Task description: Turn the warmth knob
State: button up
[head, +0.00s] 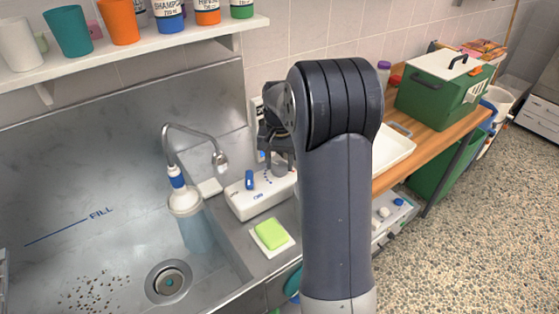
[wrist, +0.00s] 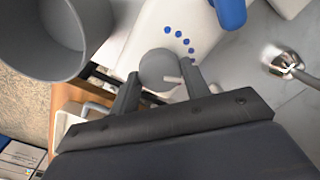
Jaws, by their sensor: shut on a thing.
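The warmth knob (wrist: 160,70) is a round grey knob with a light pointer line, on a white control box (head: 262,195). A curved row of blue dots lies beside it on the box. My gripper (wrist: 158,88) is shut on the knob, with one finger on each side of it. In the head view my gripper (head: 279,160) comes down on the box from above, and my arm hides part of the box's right end. A blue lever (head: 249,180) stands on the left part of the box; it also shows in the wrist view (wrist: 230,12).
A metal sink (head: 110,250) with a curved tap (head: 190,130) and a clear bottle (head: 192,220) is at left. A green sponge (head: 271,234) lies in front of the box. A green cool box (head: 440,95) stands on the wooden bench at right. A shelf of cups is above.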

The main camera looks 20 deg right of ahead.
aim_at(279, 165)
jog(key=shift+m, duration=0.3)
dwell(0.4)
jog(key=o, duration=1)
notch_tip(279, 165, up, 11)
jog(key=shift+f, duration=0.15)
notch_tip(279, 165, down, 11)
jog(key=shift+r, duration=0.1)
dwell(0.3)
